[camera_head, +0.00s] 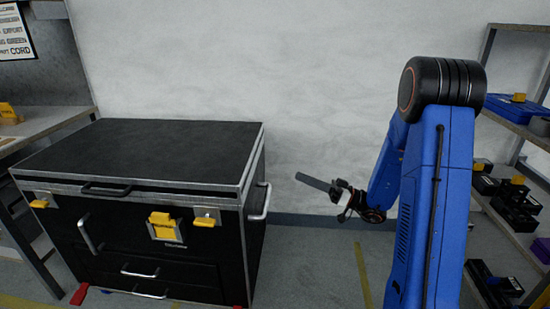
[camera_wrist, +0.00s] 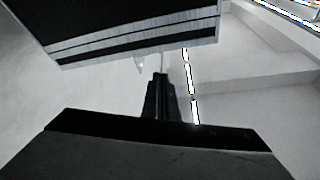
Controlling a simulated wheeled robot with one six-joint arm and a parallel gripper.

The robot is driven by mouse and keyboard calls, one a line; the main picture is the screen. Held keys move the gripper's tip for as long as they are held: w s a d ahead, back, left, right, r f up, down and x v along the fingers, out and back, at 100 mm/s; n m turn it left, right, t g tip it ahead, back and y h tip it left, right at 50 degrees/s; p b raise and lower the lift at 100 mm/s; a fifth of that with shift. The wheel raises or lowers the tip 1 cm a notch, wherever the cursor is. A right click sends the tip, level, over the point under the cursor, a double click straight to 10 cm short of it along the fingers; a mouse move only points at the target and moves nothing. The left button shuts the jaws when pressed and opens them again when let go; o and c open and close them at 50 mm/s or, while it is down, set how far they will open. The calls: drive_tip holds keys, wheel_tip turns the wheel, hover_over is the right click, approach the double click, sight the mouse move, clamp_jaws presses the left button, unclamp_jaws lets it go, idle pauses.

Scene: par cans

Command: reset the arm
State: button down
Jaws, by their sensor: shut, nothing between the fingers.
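My blue arm rises at the right of the head view and reaches back and left to my gripper (camera_head: 303,178). The gripper hangs in the air to the right of the black case, in front of the pale wall, and points left. Its dark fingers are together with nothing seen between them. They also show in the middle of the wrist view (camera_wrist: 160,78). The black case (camera_head: 150,150) has a flat lid, silver edges and yellow latches. A dark, silver-edged part, which looks like this case, fills the top left of the wrist view (camera_wrist: 120,45).
A bench (camera_head: 45,125) stands at the left, partly behind the case. A shelf rack (camera_head: 515,130) with black, blue and yellow items stands to the right of my arm. The case lid is bare. Floor shows between the case and my arm.

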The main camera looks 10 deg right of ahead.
drive_tip(key=s+a+r+g+h, duration=0.1)
drive_tip(key=s+a+g+h, duration=0.1)
drive_tip(key=s+a+g, duration=0.45)
drive_tip(key=s+a+r+g+h, duration=0.1)
drive_tip(key=s+a+g+h, duration=0.2)
drive_tip(key=s, duration=0.7)
drive_tip(key=s+f+m+g+h, duration=0.2)
drive_tip(key=s+h, duration=0.4)
drive_tip(key=s, duration=0.5)
drive_tip(key=s+d+r+m+t+h, duration=0.1)
drive_tip(key=s+d+m+t+h, duration=0.2)
drive_tip(key=d, duration=0.3)
drive_tip(key=s+d+r+m+t+h, duration=0.1)
drive_tip(key=s+d+m+t+h, duration=0.2)
drive_tip(key=d+t+h, duration=0.1)
drive_tip(key=shift+d+r+m+h, duration=0.15)
drive_tip(key=shift+d+m+h, duration=0.15)
drive_tip(key=shift+d+h, duration=0.7)
